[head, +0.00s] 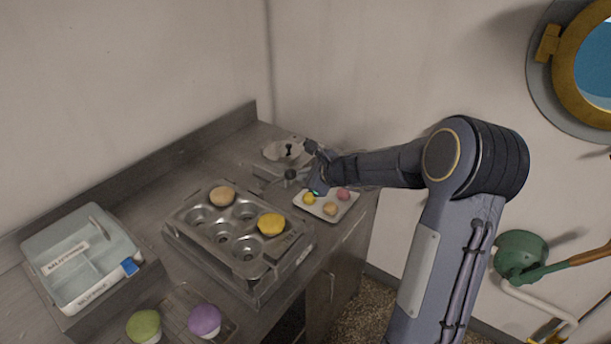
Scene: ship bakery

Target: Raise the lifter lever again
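A silver muffin tin (211,229) with round cups sits on a low metal box (262,289) in the middle of the counter. One tan muffin (222,196) and one yellow muffin (271,224) are in the tin. Behind its far right corner, small metal parts (291,175) stand close to my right gripper (317,168); I cannot tell for sure which of them is the lifter lever. My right gripper reaches in from the right, above the far end of the counter. Its fingers are small and dark, so its opening and any contact are unclear. My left gripper is out of view.
A white tray (326,213) with several small cakes lies below my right gripper. A round metal piece (274,152) with a dark knob is near the back wall. A clear-lidded muffin box (60,291) stands at left. Green (143,326) and purple (205,320) muffins sit in front.

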